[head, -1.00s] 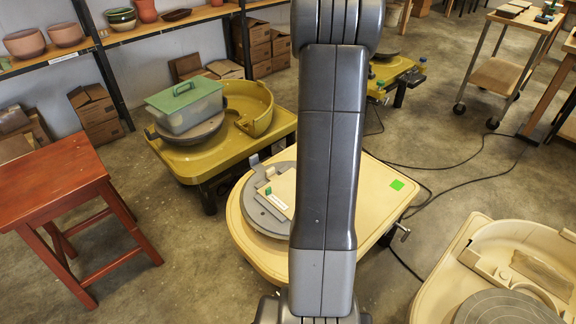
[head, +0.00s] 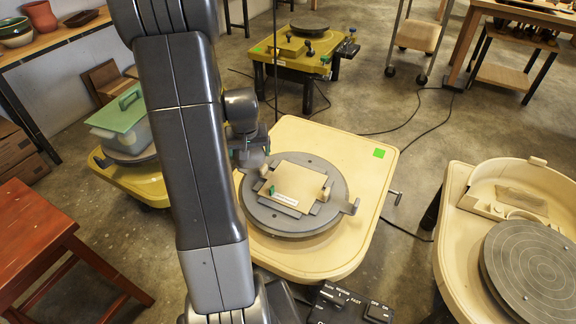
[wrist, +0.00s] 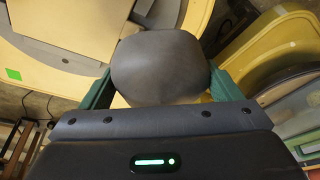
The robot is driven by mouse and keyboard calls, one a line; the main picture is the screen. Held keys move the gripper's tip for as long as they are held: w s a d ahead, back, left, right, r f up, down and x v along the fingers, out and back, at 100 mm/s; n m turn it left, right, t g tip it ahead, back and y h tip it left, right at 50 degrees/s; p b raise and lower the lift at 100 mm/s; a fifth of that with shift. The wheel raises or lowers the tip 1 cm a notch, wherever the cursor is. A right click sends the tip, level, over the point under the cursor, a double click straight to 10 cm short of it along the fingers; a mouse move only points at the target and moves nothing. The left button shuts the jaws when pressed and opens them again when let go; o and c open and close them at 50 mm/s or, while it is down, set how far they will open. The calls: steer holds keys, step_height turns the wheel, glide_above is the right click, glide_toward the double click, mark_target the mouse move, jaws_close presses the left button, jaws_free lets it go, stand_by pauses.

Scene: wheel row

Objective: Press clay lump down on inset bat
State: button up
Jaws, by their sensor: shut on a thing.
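The clay lump (wrist: 160,68) is smooth, rounded and grey-brown in the wrist view. My gripper (wrist: 160,88) is shut on it, with a green finger on each side. In the head view my wrist is left of the inset bat, and the arm hides most of the gripper. The inset bat (head: 298,184) is a square cream slab set in a round grey wheel head (head: 328,214) on the cream wheel table. A small white label lies on its near edge. The lump is apart from the bat's middle; its height above the wheel is hard to tell.
The cream table (head: 366,177) carries a green square (head: 379,153). A second cream wheel (head: 535,262) stands right, a yellow wheel (head: 305,52) behind, a green-lidded box (head: 122,118) left. A red stool (head: 40,245) is front left.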

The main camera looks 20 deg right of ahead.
mark_target(294, 183)
steer(key=s+d+f+m+b, duration=0.2)
steer(key=s+d, duration=0.5)
steer(key=d, duration=0.4)
steer(key=shift+h, duration=0.4)
steer(key=shift+d+f+b, duration=0.1)
steer(key=shift+f+b, duration=2.35)
steer(key=shift+f, duration=0.7)
steer(key=shift+s+f, duration=0.1)
steer(key=shift+f, duration=0.25)
steer(key=o, duration=0.9)
steer(key=p+v, duration=0.4)
steer(key=v, duration=0.9)
steer(key=shift+r, duration=0.4)
steer(key=shift+f, duration=0.1)
steer(key=b+x, duration=0.4)
steer(key=x, duration=0.9)
steer(key=shift+f, duration=0.35)
steer(key=shift+r, duration=0.2)
